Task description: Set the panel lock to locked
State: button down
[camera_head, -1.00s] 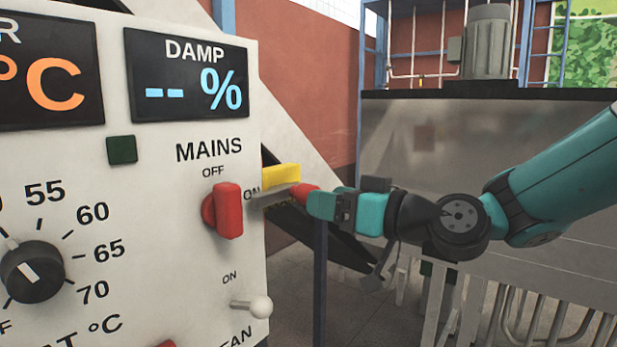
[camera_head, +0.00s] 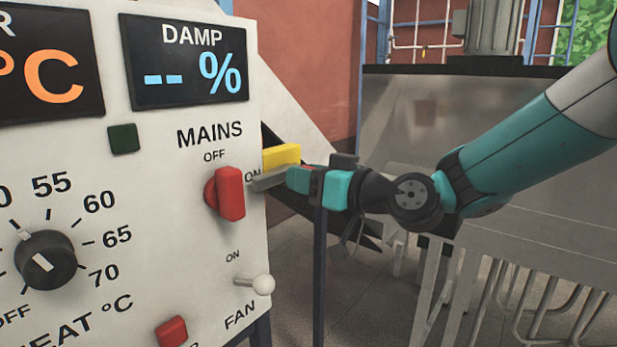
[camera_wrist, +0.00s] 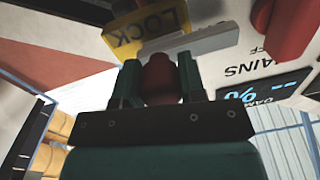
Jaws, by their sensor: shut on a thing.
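The panel lock is on the right side of the control panel. Its yellow plate (camera_head: 281,157) reads LOCK, upside down, in the wrist view (camera_wrist: 150,32). A flat grey lever (camera_head: 268,182) sticks out just below the plate in the head view; it also shows in the wrist view (camera_wrist: 205,44). A red knob (camera_wrist: 160,78) sits at the lever's end. My gripper (camera_head: 293,179) is shut on this knob, with one jaw on each side in the wrist view (camera_wrist: 160,85). The jaws hide the knob in the head view.
The panel front carries a red MAINS switch (camera_head: 230,192) close to the lever, a white FAN toggle (camera_head: 262,284) and a black HEAT dial (camera_head: 45,260). A metal tank (camera_head: 500,130) stands behind my arm. A dark post (camera_head: 320,255) stands below my gripper.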

aim_at(279, 180)
jog(key=shift+s+a+b, duration=0.6)
jog(key=shift+s+a, duration=0.45)
jog(key=shift+s, duration=0.25)
jog(key=c, duration=0.7)
grip_release()
jog(key=shift+s+a, duration=0.1)
jog(key=shift+s, duration=0.05)
jog(key=shift+d, duration=0.2)
jog(key=b+v, duration=0.8)
jog(key=v, duration=0.9)
